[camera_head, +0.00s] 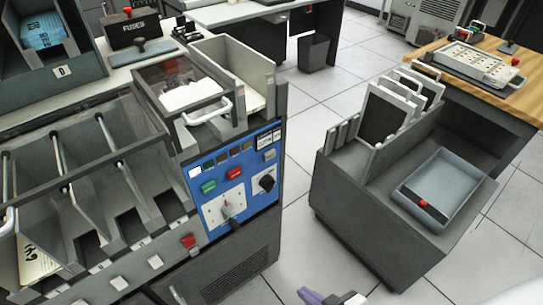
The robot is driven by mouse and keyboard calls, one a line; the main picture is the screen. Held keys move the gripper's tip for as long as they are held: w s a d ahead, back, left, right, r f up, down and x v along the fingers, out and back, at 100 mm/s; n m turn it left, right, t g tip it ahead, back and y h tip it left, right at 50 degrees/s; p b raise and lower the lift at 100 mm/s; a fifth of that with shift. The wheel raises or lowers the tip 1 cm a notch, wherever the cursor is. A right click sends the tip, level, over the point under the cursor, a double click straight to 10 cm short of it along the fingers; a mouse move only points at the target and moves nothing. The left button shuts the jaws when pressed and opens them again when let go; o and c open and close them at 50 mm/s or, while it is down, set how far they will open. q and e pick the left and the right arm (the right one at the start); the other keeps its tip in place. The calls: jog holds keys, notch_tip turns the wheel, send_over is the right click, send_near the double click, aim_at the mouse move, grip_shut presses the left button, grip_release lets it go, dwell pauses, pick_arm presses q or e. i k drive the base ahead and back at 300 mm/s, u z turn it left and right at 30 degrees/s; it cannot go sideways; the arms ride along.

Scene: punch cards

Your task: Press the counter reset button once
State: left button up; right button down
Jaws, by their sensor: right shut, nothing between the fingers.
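The blue control panel (246,196) stands on the front of the card machine. A small counter display (268,138) is at its upper right, with a grey button (270,155) just below it. A green button (208,187) and a red button (234,173) sit further left. Labels are too small to read, so I cannot tell for sure which is the counter reset button. My right gripper (328,297) shows only partly at the bottom edge, shut and empty, well below and right of the panel, apart from it. My left gripper is out of view.
A black knob (266,183) and a dial (227,209) sit on the panel's lower part. Slotted card pockets (85,185) fill the left. A grey cart with a blue-grey tray (440,187) stands at right. Tiled floor (300,215) is clear between machine and cart.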

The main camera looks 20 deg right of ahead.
aim_at(267, 156)
jog(key=z, duration=1.55)
jog(key=k, duration=0.9)
jog(key=u, duration=1.45)
jog(key=i, duration=0.5)
